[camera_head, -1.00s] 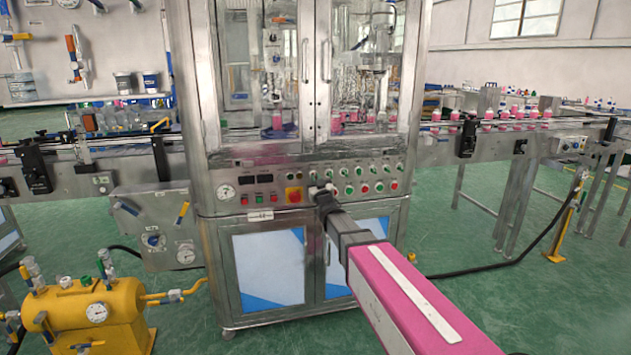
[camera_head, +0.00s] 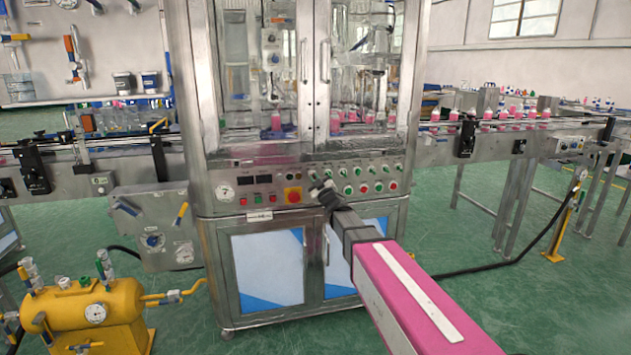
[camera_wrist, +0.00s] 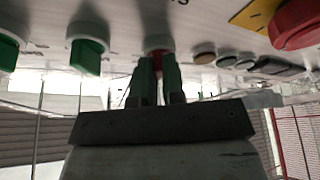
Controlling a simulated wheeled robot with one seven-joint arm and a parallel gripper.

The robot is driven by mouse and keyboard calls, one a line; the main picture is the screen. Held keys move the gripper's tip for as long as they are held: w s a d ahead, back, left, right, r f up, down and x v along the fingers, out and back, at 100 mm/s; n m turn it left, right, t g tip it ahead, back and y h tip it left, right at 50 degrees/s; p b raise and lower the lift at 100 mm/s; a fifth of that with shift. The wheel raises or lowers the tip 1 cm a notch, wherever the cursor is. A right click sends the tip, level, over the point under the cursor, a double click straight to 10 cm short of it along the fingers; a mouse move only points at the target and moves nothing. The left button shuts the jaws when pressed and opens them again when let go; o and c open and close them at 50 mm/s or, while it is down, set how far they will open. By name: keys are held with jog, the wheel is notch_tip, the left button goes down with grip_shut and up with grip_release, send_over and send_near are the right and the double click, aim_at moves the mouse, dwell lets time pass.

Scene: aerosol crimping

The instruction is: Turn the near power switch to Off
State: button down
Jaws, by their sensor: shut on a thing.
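My gripper (camera_head: 322,187) is at the front control panel (camera_head: 262,205) of the steel crimping machine, just right of the red emergency button. In the wrist view my gripper's two dark fingers (camera_wrist: 156,78) are closed around a red knob (camera_wrist: 158,54) with a pale round collar. The fingers hide most of this knob, so its pointing direction and label cannot be read. In the head view the gripper covers the knob.
Green knobs (camera_wrist: 88,48) sit close beside the held knob. The red emergency button (camera_head: 293,196) on its yellow plate is near on the other side. More knobs (camera_head: 362,189) line the panel to the right. Cabinet doors (camera_head: 270,268) lie below.

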jog(key=c, duration=1.2)
grip_release()
jog(key=shift+s, duration=0.15)
jog(key=v, duration=1)
jog(key=shift+s+d+f, duration=0.15)
jog(key=shift+s+f, duration=0.05)
